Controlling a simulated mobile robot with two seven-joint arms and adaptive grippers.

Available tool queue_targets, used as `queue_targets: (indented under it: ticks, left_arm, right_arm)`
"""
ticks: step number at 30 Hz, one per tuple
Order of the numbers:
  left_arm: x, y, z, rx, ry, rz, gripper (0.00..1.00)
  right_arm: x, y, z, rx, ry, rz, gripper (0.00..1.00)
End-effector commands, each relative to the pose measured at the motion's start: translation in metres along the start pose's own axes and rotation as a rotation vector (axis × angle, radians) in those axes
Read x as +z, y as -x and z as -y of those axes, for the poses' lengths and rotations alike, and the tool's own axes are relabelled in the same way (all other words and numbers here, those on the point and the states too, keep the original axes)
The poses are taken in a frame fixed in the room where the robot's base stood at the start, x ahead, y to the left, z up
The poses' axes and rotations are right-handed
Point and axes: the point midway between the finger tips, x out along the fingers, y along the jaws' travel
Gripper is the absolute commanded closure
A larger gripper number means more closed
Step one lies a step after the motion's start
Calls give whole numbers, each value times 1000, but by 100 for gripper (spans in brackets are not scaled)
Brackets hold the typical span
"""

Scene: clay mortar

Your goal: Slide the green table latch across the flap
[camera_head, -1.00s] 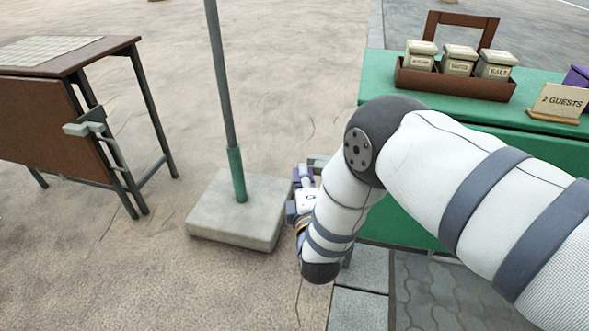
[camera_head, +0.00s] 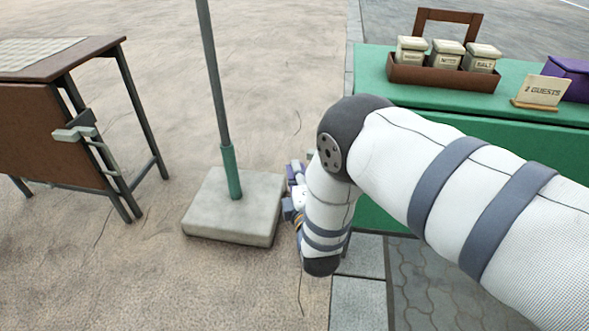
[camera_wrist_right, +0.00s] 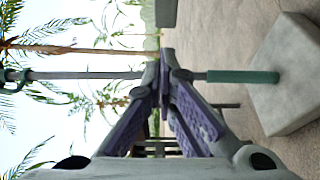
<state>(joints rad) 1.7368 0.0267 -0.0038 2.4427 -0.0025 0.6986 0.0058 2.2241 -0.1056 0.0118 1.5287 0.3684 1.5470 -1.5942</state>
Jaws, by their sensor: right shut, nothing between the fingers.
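The green table (camera_head: 400,98) stands at the right, its front partly covered by my right arm. A grey-green latch-like bar (camera_head: 75,132) sits on the brown hanging panel (camera_head: 35,135) of the table at the left.
A pole with a green sleeve (camera_head: 232,172) stands in a concrete base (camera_head: 235,225) just left of my right gripper. A brown caddy with jars (camera_head: 440,80), a guest sign (camera_head: 543,91) and a purple box (camera_head: 568,75) are on the green table. Sandy ground lies between the tables.

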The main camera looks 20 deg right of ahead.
Motion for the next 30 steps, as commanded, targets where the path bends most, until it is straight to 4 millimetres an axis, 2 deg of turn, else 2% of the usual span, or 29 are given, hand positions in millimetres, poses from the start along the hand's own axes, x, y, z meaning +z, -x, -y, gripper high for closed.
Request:
queue_targets:
  ticks: [1,6,12,16,28,30]
  left_arm:
    - [2,7,0,1,0,-10,69]
    - [5,15,0,2,0,-20,69]
    - [7,19,0,2,1,-27,69]
    - [7,20,0,2,1,-27,69]
    - [7,19,0,2,1,-27,69]
    - [7,19,0,2,1,-27,69]
  right_arm:
    - [-2,15,-3,-8,3,-6,100]
    - [-2,55,-3,-6,1,-4,100]
    - [-2,84,-2,-5,0,-4,100]
    - [-2,91,-1,-3,0,-5,100]
    - [-2,91,-1,-3,0,-4,100]
    - [0,93,4,-24,-9,-5,100]
